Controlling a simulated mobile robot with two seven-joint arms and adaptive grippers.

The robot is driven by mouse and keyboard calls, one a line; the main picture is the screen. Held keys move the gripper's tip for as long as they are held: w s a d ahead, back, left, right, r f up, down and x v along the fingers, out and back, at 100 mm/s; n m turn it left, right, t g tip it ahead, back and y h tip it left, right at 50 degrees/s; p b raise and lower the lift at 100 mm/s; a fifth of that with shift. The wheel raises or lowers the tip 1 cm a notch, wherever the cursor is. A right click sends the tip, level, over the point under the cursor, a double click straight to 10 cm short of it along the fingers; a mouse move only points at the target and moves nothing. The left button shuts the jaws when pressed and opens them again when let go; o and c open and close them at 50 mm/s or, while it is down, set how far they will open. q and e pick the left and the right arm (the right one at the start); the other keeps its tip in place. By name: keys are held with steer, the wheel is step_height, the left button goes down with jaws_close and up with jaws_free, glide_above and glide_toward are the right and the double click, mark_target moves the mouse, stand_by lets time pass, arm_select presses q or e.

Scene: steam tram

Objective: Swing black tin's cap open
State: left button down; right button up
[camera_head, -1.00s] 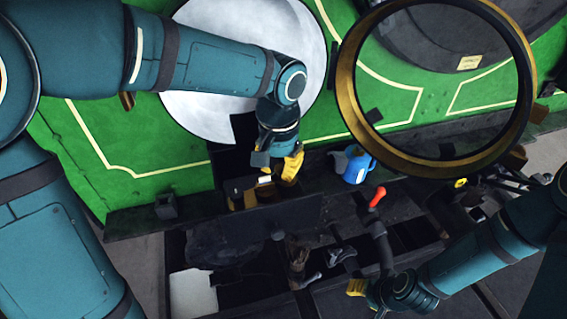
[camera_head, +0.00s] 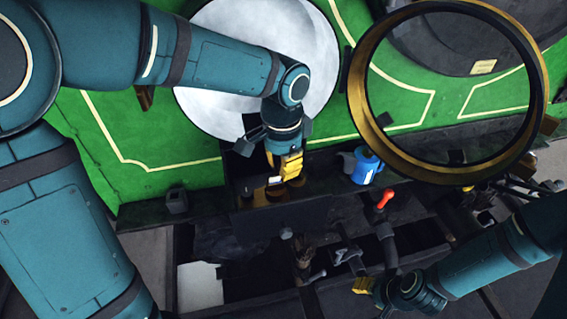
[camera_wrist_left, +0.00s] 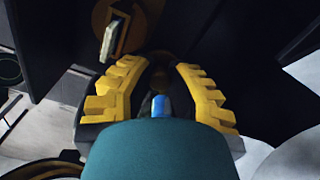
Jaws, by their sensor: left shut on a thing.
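My left gripper (camera_head: 287,172), with yellow fingers, points down at the dark ledge below the large white disc. In the left wrist view its fingers (camera_wrist_left: 158,68) close in around a small dark, brownish thing (camera_wrist_left: 160,80), mostly hidden between them. I cannot make out the black tin or its cap for certain among the dark shapes there. A brown-gold piece with a pale tab (camera_wrist_left: 116,36) is just beyond the fingers. My right gripper (camera_head: 364,287) is low right of centre, seen only in part; its fingers' opening does not show.
A blue can (camera_head: 366,168) stands on the ledge, right of my left gripper. A large brass ring (camera_head: 362,110) rises at the right. A dark trough below holds several tools and a white sheet (camera_head: 200,286).

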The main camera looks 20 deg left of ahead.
arm_select(q)
steer(key=c, duration=0.9)
jaws_free()
steer(key=shift+o, duration=0.2)
steer(key=shift+r, duration=0.15)
step_height(320, 180, up, 12)
